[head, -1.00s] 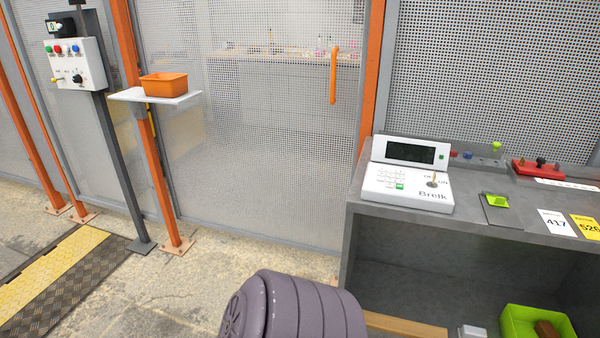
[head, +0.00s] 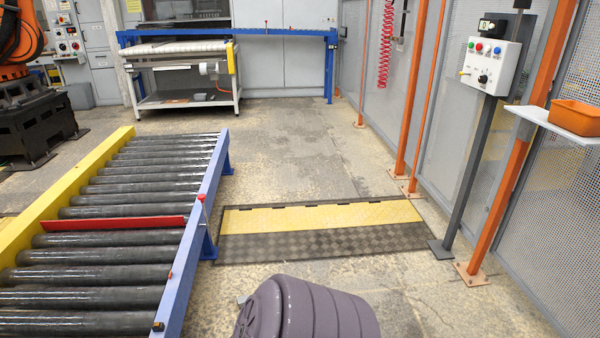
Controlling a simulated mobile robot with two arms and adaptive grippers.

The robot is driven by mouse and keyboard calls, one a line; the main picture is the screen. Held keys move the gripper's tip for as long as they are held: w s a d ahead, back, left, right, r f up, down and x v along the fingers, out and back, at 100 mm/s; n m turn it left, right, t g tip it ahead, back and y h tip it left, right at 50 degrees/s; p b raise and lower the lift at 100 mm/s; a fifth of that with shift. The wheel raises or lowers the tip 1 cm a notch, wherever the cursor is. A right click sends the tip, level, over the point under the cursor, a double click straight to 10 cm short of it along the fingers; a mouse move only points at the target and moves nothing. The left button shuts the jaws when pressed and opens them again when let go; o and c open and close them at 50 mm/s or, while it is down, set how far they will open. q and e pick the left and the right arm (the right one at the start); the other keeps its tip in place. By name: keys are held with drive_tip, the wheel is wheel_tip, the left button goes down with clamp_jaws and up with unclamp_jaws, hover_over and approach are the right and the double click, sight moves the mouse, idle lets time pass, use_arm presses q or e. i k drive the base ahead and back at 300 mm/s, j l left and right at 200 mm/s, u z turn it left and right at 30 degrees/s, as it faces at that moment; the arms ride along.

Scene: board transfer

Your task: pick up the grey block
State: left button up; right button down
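I see no grey block that I can make out in the head view now. Neither of my grippers shows in this view.
A roller conveyor (head: 213,195) with a red bar (head: 113,224) across it stands at the left. A yellow and black floor ramp (head: 320,218) lies ahead. A control box (head: 490,62) on a post and an orange bin (head: 575,117) on a shelf (head: 540,120) stand right. The middle floor is clear.

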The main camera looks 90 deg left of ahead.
sight(241, 300)
drive_tip(key=u, duration=3.3)
